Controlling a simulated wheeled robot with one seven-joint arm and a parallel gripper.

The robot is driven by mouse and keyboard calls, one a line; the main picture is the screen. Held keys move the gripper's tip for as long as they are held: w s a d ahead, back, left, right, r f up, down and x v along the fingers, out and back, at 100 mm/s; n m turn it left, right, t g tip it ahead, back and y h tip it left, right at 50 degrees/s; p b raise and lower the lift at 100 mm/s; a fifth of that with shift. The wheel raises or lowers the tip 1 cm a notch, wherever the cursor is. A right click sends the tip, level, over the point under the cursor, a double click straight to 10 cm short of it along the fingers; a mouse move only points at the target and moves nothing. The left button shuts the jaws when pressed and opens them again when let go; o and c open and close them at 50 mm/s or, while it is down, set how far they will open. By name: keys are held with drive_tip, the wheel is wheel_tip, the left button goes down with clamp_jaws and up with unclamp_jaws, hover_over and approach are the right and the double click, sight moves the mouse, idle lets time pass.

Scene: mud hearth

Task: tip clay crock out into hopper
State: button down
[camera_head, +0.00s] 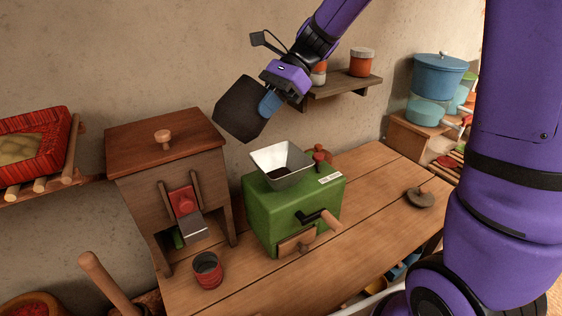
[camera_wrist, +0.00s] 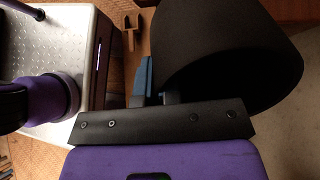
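The dark clay crock (camera_head: 238,110) is in my gripper (camera_head: 270,103), tilted, above and a little left of the hopper. The crock also shows large in the wrist view (camera_wrist: 225,55), beside the blue fingers (camera_wrist: 150,80), which are closed on its edge. The hopper (camera_head: 288,181) is a pale metal funnel on top of a green grinder (camera_head: 265,212). Some dark matter shows at the bottom of the hopper. The crock and hopper are apart.
A wooden cabinet (camera_head: 165,150) with a knobbed lid stands left of the grinder. A red-and-dark cup (camera_head: 207,270) is in front on the wooden table (camera_head: 365,205). A wall shelf (camera_head: 345,90) with jars is behind my arm. A small lid (camera_head: 420,198) lies at right.

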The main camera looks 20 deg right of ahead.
sight(243, 121)
drive_tip(key=shift+a+h, duration=0.25)
drive_tip(key=shift+h, duration=0.35)
drive_tip(key=shift+s+a+r+t+h, duration=0.1)
drive_tip(key=shift+a+r+t+h, duration=0.05)
drive_tip(key=shift+r+t+h, duration=0.15)
drive_tip(key=shift+s+a+r+t+h+b, duration=0.25)
drive_tip(key=shift+a+r+t+h+b, duration=0.05)
drive_tip(key=shift+a+r+h, duration=0.65)
drive_tip(key=shift+s+a+f+t+h, duration=0.1)
drive_tip(key=shift+s+a+t+h, duration=0.15)
drive_tip(key=shift+a+h, duration=0.6)
drive_tip(key=shift+s+a+r+t+h, duration=0.1)
drive_tip(key=shift+a+r+t+h, duration=0.3)
drive_tip(key=shift+h, duration=0.6)
drive_tip(key=shift+s+a+f+h+b, duration=0.1)
drive_tip(key=shift+a+f+h+b, duration=0.05)
drive_tip(key=shift+a+h, duration=0.3)
drive_tip(key=shift+s+a+f+h+b, duration=0.1)
drive_tip(key=shift+a+h+b, duration=0.1)
drive_tip(key=shift+h, duration=0.35)
drive_tip(key=shift+s, duration=0.1)
